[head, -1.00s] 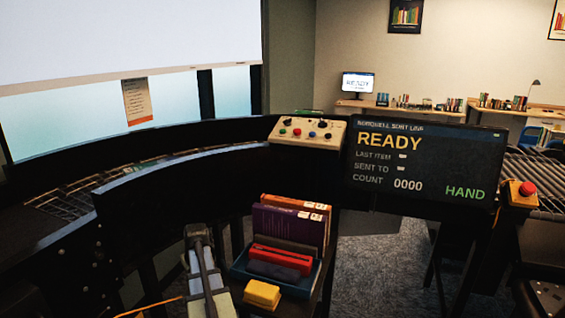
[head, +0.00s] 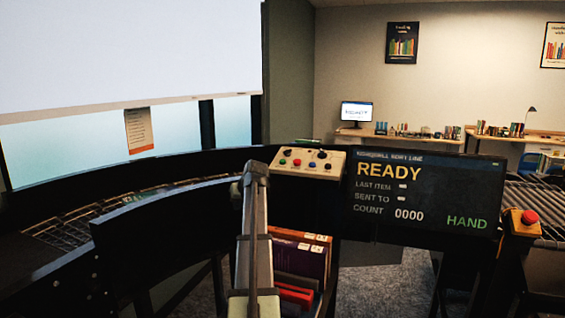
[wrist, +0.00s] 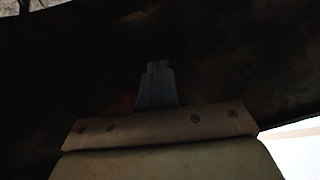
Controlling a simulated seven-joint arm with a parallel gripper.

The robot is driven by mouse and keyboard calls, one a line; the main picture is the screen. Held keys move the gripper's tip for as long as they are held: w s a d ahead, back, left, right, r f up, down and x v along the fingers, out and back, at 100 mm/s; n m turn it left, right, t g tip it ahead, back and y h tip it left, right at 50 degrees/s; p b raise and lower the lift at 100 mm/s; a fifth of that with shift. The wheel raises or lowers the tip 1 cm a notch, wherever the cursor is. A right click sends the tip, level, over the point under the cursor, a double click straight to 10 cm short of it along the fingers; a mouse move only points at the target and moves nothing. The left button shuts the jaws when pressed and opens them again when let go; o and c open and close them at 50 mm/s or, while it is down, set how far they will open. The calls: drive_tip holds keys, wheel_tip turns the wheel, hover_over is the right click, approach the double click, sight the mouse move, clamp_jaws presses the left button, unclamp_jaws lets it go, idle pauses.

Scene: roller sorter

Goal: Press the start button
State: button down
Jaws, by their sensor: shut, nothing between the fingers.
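The control panel (head: 333,173) is a beige box beside the display screen in the head view. Its sloped face carries a green button (head: 283,162), red and blue buttons, and dark knobs. Labels are too small to read, so I cannot tell which is the start button.
The display screen (head: 430,193) reads READY, count 0000 and HAND. A yellow box with a red mushroom button (head: 529,217) stands at right. Upright books (head: 302,258) sit below the panel, partly behind my arm. A dark curved conveyor wall (head: 165,225) runs along the left.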

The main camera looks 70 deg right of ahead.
drive_tip(key=s+d+r+m+t+h, duration=0.1)
drive_tip(key=s+d+r, duration=0.2)
drive_tip(key=r, duration=0.5)
drive_tip(key=s+d+r+m+h, duration=0.1)
drive_tip(key=s+d+r, duration=0.3)
drive_tip(key=r, duration=0.3)
wheel_tip(320, 180, up, 11)
drive_tip(key=t, duration=0.1)
hover_over(283, 162)
drive_tip(key=a, duration=0.4)
drive_tip(key=shift+s+m+h, duration=0.25)
drive_tip(key=shift+m+h, duration=0.05)
drive_tip(key=shift+d+f, duration=0.5)
drive_tip(key=shift+f, duration=0.85)
drive_tip(key=shift+d+f, duration=0.55)
drive_tip(key=shift+f, duration=0.85)
drive_tip(key=shift+d+f, duration=0.5)
drive_tip(key=shift+f, duration=0.85)
